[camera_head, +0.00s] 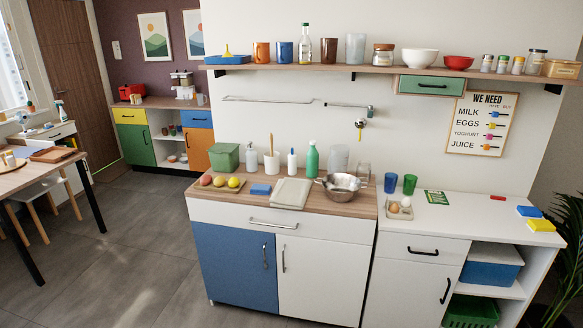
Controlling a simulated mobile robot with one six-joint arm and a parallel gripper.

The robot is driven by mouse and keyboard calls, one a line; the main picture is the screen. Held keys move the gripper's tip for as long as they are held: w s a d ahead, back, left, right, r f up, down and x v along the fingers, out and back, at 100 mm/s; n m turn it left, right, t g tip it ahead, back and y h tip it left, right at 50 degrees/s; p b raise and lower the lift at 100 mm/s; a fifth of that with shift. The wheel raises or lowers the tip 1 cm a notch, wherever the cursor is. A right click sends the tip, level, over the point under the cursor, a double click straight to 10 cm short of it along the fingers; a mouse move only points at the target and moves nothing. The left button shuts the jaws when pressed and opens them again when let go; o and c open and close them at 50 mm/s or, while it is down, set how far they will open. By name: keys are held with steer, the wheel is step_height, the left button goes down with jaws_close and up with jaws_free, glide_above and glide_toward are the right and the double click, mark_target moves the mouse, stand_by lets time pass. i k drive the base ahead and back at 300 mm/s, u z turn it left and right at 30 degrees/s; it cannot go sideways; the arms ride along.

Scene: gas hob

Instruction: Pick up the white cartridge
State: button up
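I cannot make out any thing that is surely a white cartridge. A small white bottle with a blue cap (292,162) stands upright at the back of the wooden counter (222,203). A white pump dispenser (251,160) stands to its left, with a white pot holding a wooden handle (271,164) between them. No gas hob shows clearly. My gripper is not in view.
A green bottle (312,160), metal bowls (342,187), a pale tray (291,193) and a blue block (261,189) crowd the wooden counter. The white counter (470,217) has free room in its middle. Open grey floor (130,250) lies left.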

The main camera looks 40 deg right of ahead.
mark_target(292, 157)
steer(key=u, duration=0.15)
steer(key=i, duration=1.1)
